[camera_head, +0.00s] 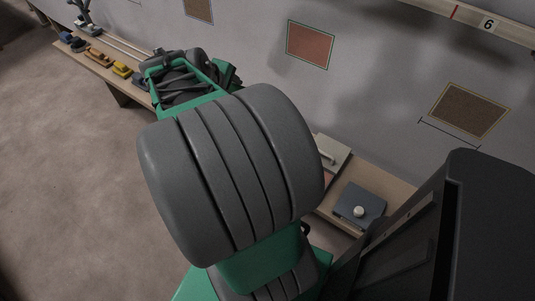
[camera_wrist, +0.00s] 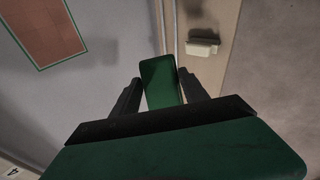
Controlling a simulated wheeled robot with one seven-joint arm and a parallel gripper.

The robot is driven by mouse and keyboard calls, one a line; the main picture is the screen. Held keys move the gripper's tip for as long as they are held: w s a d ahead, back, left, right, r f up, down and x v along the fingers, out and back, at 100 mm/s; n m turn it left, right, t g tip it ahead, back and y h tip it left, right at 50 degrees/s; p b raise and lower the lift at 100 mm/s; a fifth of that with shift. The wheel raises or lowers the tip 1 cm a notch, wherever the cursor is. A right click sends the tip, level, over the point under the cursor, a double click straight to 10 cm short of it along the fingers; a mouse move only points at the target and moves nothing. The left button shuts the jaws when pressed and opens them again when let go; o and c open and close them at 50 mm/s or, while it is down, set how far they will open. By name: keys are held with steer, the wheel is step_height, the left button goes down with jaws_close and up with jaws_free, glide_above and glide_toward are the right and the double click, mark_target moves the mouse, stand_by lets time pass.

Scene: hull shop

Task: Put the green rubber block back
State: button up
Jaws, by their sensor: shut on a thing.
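In the wrist view my gripper (camera_wrist: 159,78) has its two dark fingers on either side of a green block (camera_wrist: 160,93). The gripper is shut on this block, which points away from the palm. The block appears clear of the wall and the bench in this view, though its exact distance from them is hard to tell. In the head view my own green and grey arm covers the middle of the picture, and I cannot make out the block there.
A long wooden bench (camera_head: 94,63) runs along the wall, with yellow (camera_head: 121,69) and orange (camera_head: 97,54) tools at its far end. A blue-grey box with a white knob (camera_head: 359,211) sits on the near part. A red panel (camera_head: 310,45) is on the wall. Floor left is clear.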

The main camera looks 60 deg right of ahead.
steer(key=s+a+f+n+g+y, duration=0.5)
steer(key=s+a+f+n, duration=0.2)
steer(key=s+a+f, duration=0.5)
steer(key=d+f+b, duration=0.1)
steer(key=d+f, duration=0.1)
steer(key=d, duration=0.2)
steer(key=w+d+f, duration=0.1)
steer(key=d+f, duration=0.2)
steer(key=d, duration=0.2)
steer(key=d+f+b, duration=0.1)
steer(key=d+f, duration=0.2)
steer(key=d, duration=0.1)
steer(key=shift+w+d+f+b, duration=0.15)
steer(key=shift+d+f+b, duration=0.1)
steer(key=shift+d+b, duration=0.1)
steer(key=f, duration=0.2)
steer(key=f+b, duration=0.1)
steer(key=shift+d+f, duration=0.2)
steer(key=shift+f, duration=0.15)
steer(key=o, duration=1.3)
steer(key=shift+c, duration=0.2)
